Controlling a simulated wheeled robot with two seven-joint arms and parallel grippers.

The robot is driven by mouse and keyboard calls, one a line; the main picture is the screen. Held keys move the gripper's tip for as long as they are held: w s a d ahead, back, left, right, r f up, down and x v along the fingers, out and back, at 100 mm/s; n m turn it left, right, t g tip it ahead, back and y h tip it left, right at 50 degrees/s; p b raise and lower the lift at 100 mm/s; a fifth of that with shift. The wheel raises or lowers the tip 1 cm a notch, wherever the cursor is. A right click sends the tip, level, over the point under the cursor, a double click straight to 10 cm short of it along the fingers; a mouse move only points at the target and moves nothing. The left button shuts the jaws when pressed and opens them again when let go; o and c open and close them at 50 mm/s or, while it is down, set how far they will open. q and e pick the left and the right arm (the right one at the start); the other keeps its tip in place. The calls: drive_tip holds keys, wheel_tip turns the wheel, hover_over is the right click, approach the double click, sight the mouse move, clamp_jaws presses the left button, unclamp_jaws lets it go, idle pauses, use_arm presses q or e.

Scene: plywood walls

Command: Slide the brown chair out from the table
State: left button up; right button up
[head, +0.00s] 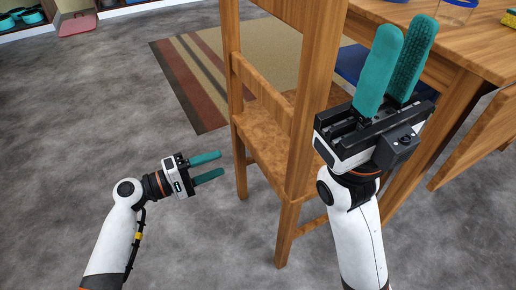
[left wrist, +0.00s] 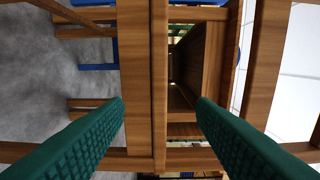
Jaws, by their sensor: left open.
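The brown chair (head: 262,140) stands at the centre of the head view, its tall back posts nearest me and its seat partly hidden behind them. The wooden table (head: 460,45) is at the right, beyond the chair. My left gripper (head: 222,164) is open and empty, left of the chair, fingers pointing toward it with a gap before the wood. In the left wrist view, wooden bars of the chair (left wrist: 140,80) run between and beyond the fingers. My right gripper (head: 405,62) is raised right of the near post, fingers up, a narrow gap between them, nothing held.
A striped rug (head: 195,75) lies behind the chair. A blue surface (head: 352,62) shows beside the table. Another wooden piece (head: 480,140) stands at the right edge. A red dustpan (head: 76,23) is at the upper left. Grey floor (head: 80,130) at left is clear.

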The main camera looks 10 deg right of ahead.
sight(254, 150)
use_arm(q)
drive_tip(key=b+x, duration=0.1)
drive_tip(key=x, duration=1.1)
drive_tip(key=shift+w+d+b, duration=0.15)
drive_tip(key=shift+d+b, duration=0.2)
clamp_jaws()
idle(0.6)
